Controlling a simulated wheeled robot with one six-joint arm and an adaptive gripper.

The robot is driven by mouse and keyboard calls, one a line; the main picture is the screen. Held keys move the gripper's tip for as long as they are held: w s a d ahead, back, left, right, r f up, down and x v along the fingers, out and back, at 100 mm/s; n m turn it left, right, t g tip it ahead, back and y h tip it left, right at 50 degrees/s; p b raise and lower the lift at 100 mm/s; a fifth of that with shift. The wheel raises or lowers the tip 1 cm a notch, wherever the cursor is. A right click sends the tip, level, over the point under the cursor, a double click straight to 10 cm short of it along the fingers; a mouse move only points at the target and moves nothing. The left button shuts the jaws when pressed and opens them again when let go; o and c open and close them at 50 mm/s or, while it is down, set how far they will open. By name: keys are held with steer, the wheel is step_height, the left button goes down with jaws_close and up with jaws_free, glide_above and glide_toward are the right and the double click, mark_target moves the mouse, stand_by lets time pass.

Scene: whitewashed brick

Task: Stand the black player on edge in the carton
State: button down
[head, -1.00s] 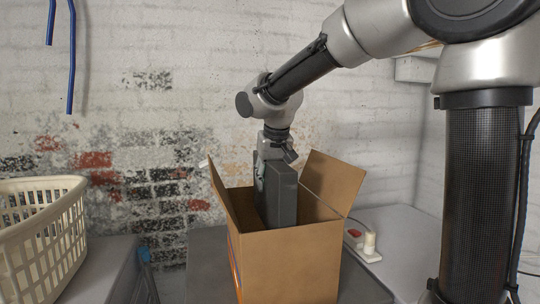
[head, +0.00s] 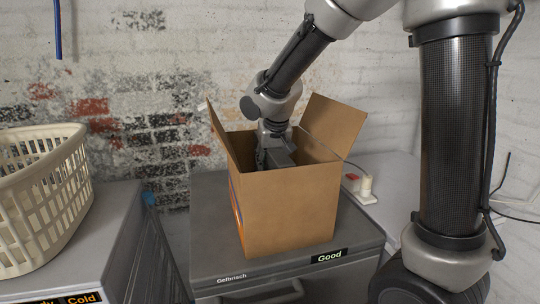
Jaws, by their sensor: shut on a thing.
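The carton (head: 288,212) is brown cardboard with its flaps up. It stands on a grey appliance top labelled "Good". My gripper (head: 270,155) points down inside the carton's opening and is shut on the black player (head: 282,153). Only the top part of the player shows above the carton's front wall, and it looks upright on its edge. Its lower part and the carton's floor are hidden, so I cannot tell whether it touches the bottom.
A cream laundry basket (head: 42,200) stands at the left on another grey appliance. A white power strip (head: 362,187) lies right of the carton. The grey appliance top (head: 212,232) is bare around the carton. A brick wall stands behind.

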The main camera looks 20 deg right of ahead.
steer(key=shift+f, duration=0.35)
steer(key=c, duration=0.9)
jaws_free()
steer(key=shift+f, duration=0.1)
steer(key=v, duration=1.3)
steer(key=shift+w, duration=0.1)
